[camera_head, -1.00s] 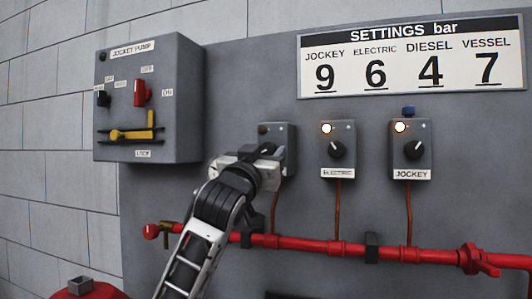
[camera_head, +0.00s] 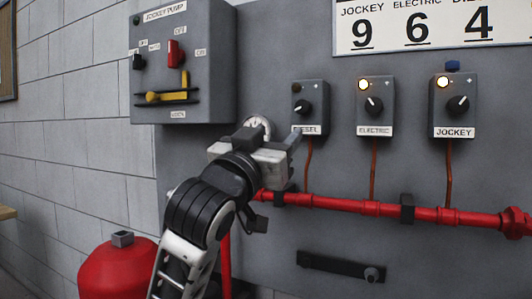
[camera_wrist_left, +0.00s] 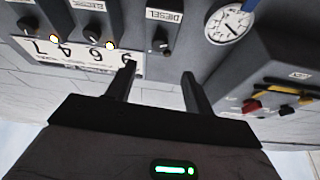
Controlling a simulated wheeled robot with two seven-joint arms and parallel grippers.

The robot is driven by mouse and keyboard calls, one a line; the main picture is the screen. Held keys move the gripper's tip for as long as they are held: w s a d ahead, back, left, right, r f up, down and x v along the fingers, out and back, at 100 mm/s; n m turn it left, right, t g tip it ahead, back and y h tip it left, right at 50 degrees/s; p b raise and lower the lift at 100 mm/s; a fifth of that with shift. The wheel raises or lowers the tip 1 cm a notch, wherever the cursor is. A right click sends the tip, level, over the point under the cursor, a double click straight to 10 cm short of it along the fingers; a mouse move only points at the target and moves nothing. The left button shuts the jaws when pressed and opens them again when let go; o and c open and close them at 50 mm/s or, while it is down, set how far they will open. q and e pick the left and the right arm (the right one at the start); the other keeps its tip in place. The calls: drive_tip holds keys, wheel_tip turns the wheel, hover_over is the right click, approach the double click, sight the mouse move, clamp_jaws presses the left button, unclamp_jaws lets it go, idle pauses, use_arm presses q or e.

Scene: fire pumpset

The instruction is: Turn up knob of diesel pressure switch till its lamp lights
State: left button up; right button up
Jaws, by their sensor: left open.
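The diesel pressure switch (camera_head: 310,94) is a small grey box with a black knob (camera_head: 303,107) and a lamp (camera_head: 296,88) that is dark. My left gripper (camera_head: 288,143) is open and empty, just below and left of that box, covering part of its label's left end. In the left wrist view the diesel knob (camera_wrist_left: 160,42) shows upside down, beyond and between the fingertips of my left gripper (camera_wrist_left: 159,69), apart from them. My right gripper is not in view.
The electric (camera_head: 375,105) and jockey (camera_head: 456,106) switches stand to the right with lit lamps. A round gauge (camera_head: 258,124) sits behind my gripper, partly hidden. The jockey pump panel (camera_head: 183,60) juts out at left. A red pipe (camera_head: 340,202) runs below the switches.

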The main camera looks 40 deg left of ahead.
use_arm(q)
drive_tip(key=shift+v, duration=1.55)
